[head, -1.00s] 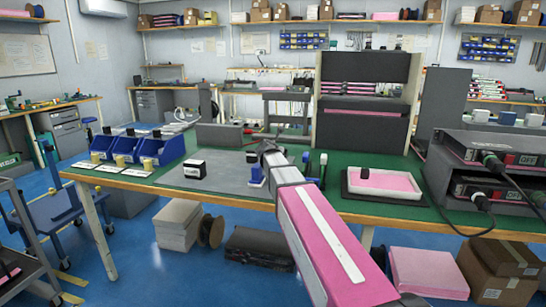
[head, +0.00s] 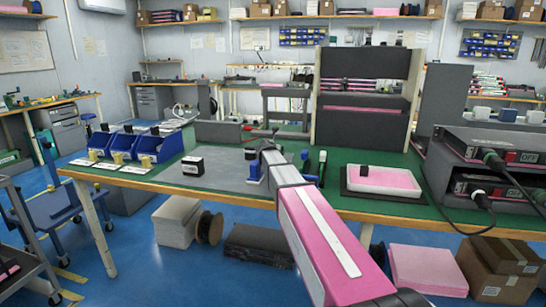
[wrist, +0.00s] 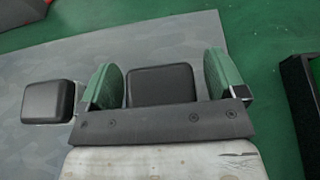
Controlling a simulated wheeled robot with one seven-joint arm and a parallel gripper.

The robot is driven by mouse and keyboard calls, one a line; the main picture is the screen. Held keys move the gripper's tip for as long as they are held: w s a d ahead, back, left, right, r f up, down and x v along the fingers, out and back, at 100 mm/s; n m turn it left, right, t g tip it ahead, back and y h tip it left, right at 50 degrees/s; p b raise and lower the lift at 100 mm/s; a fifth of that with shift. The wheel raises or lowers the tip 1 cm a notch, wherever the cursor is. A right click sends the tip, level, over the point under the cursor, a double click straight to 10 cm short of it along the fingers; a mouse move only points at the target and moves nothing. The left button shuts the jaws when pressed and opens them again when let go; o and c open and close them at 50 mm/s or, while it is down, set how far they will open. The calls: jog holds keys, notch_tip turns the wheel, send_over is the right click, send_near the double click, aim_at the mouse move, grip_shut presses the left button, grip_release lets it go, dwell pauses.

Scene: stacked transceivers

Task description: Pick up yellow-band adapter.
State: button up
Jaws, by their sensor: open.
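In the wrist view my gripper (wrist: 160,79) is open, with one green finger pad on each side of a dark, rounded block (wrist: 162,85). I cannot tell whether the pads touch it. A second dark block (wrist: 47,101) lies just left of the left finger. No yellow band shows on either block, so I cannot tell which is the yellow-band adapter. In the head view my arm reaches over the table and hides much of the spot at its end. A blue upright piece (head: 254,173) stands left of the arm, and a black-and-white block (head: 193,166) farther left.
The grey mat (head: 225,176) lies on the green table. Blue bins (head: 160,147) stand at the left. A white tray with pink foam (head: 383,192) and stacked dark transceiver units (head: 490,180) are right of my arm. A dark edged object (wrist: 299,95) is at the wrist view's right.

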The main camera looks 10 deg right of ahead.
jog(key=c, duration=1.1)
jog(key=shift+r, duration=0.15)
